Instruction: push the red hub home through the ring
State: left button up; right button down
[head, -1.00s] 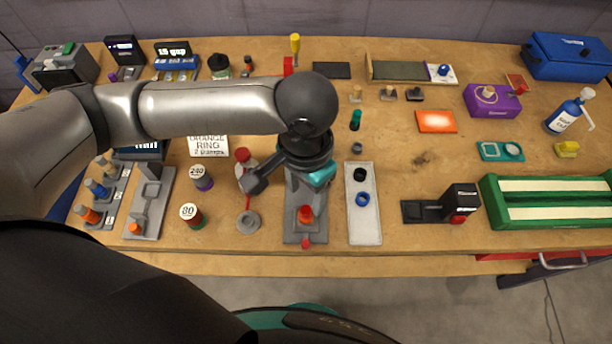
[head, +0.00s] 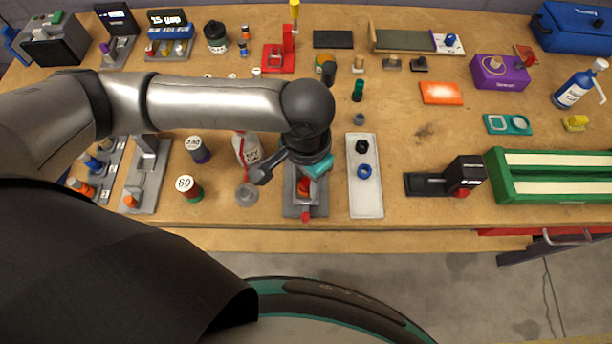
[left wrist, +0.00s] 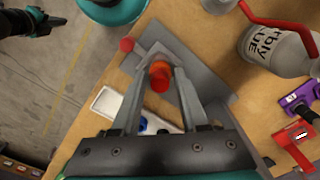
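The red hub (head: 304,185) is on the grey slot track (head: 319,210) near the table's front edge. In the left wrist view the red hub (left wrist: 159,85) stands between my finger tips, against an orange piece (left wrist: 160,67) that may be the ring. My left gripper (head: 300,172) is low over the track, and in the left wrist view its fingers (left wrist: 160,72) are apart, with small gaps beside the hub. A red knob (head: 305,216) marks the track's front end. My right gripper (left wrist: 45,22) seems to show over the floor; its fingers are unclear.
A pale tray (head: 365,200) with black and blue rings lies close on the right.

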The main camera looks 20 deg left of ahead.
aim_at(306, 181)
pick_arm(q)
grip_shut()
jog(key=shift+o, duration=1.8)
grip_release()
jog(key=shift+r, duration=0.15)
notch_tip(306, 181, up, 15)
jog(key=p, duration=0.4)
